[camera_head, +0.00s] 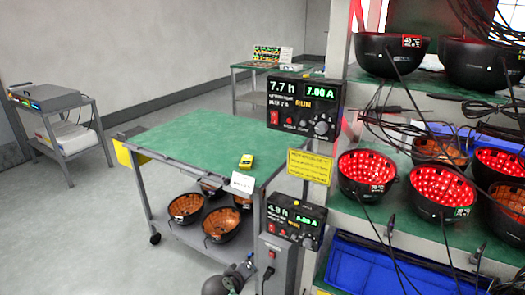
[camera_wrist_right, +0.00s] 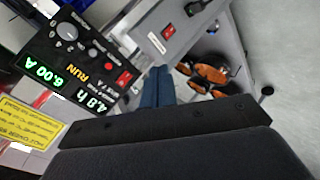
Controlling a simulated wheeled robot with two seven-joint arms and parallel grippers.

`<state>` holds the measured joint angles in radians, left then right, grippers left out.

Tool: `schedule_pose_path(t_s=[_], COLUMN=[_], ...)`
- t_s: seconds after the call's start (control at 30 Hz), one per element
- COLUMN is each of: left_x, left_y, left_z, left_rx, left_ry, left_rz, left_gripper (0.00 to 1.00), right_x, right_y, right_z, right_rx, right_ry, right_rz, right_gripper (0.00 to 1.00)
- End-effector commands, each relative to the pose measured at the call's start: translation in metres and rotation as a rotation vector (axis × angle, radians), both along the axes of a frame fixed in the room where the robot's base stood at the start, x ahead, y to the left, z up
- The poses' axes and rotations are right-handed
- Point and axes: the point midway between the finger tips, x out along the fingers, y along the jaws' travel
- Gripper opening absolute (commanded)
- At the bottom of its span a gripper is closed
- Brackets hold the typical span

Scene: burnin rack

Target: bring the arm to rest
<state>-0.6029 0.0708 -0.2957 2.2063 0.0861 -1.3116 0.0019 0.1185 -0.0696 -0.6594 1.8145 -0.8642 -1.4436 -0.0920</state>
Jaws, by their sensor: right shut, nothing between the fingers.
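My right gripper (camera_wrist_right: 156,86) shows in the right wrist view as two blue fingers pressed together with nothing between them. The lower power unit (camera_wrist_right: 82,58), reading RUN and 6.00 A, is to the left of the fingers in that view. A grey box with a red switch (camera_wrist_right: 168,32) is beyond the fingertips. My left gripper is in neither view.
The rack (camera_head: 345,214) at right holds several black bowls, some lit red, with loose cables and a blue bin (camera_head: 372,262). A green-topped cart (camera_head: 190,137) carries a yellow meter (camera_head: 246,161), with bowls below.

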Motion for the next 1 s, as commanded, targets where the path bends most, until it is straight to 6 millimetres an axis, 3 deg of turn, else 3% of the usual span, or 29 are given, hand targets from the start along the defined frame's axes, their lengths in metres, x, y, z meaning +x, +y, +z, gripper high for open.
schedule_pose_path(t_s=[0.17, 0.5, 0.83, 1.0], left_x=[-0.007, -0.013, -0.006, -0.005], left_y=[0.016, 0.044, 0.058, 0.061], left_z=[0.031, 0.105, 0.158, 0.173], left_rx=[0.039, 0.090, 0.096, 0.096], left_ry=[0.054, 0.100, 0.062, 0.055], left_rz=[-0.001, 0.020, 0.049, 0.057], left_gripper=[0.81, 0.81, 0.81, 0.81], right_x=[-0.026, -0.143, -0.247, -0.299], right_y=[-0.024, -0.086, -0.146, -0.174], right_z=[0.025, 0.048, 0.052, 0.032], right_rx=[0.312, 0.757, 0.867, 0.842], right_ry=[0.105, 0.337, 0.445, 0.514], right_rz=[-0.032, -0.061, -0.134, -0.213], right_gripper=[0.00, 0.00, 0.00, 0.00])
